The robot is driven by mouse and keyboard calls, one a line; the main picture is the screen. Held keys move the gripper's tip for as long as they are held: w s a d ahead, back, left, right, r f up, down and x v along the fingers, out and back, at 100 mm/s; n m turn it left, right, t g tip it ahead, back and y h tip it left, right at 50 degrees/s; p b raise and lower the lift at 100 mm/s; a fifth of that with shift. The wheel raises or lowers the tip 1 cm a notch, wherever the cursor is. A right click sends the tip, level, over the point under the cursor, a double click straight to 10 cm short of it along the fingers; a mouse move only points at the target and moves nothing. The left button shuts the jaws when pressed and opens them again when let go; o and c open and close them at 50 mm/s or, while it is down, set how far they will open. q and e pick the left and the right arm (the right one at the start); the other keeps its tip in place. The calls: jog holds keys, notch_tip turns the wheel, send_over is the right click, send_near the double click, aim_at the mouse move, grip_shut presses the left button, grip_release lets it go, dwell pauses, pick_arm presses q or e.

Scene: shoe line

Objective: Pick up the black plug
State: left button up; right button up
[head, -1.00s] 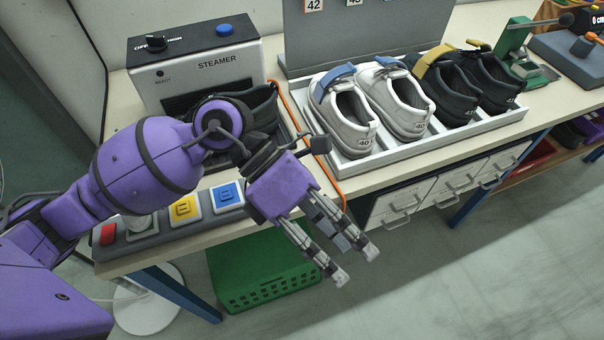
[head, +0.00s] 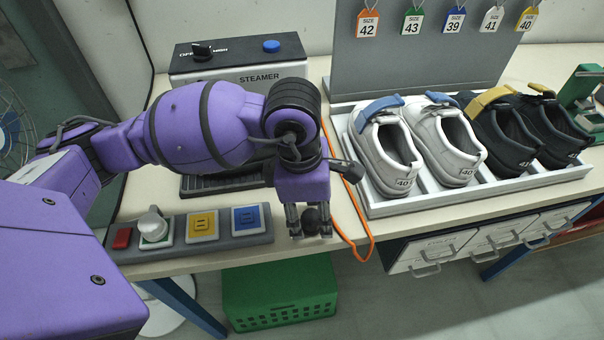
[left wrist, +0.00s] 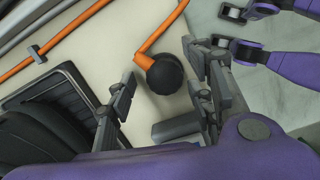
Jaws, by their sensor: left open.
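The black plug (head: 312,216) is a round black knob. In the left wrist view the plug (left wrist: 165,73) sits at the end of an orange cable over the pale bench top. My left gripper (head: 311,229) points down at the bench's front edge, with its fingers on either side of the plug in the head view. In the left wrist view my left gripper (left wrist: 162,92) is open, and gaps show between the plug and the fingers. I cannot tell how high the fingertips are above the bench.
The steamer (head: 240,62) stands behind my left arm. A button panel (head: 187,236) lies to the left. A white tray (head: 400,208) with white and black shoes stands to the right. A green crate (head: 280,295) is below the bench edge. The orange cable (head: 352,225) hangs over that edge.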

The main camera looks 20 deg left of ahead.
pick_arm(q)
jog(key=shift+d+f, duration=0.1)
jog(key=shift+f, duration=0.25)
jog(key=shift+c, duration=0.2)
jog(key=c, duration=1.1)
jog(key=shift+w, duration=0.1)
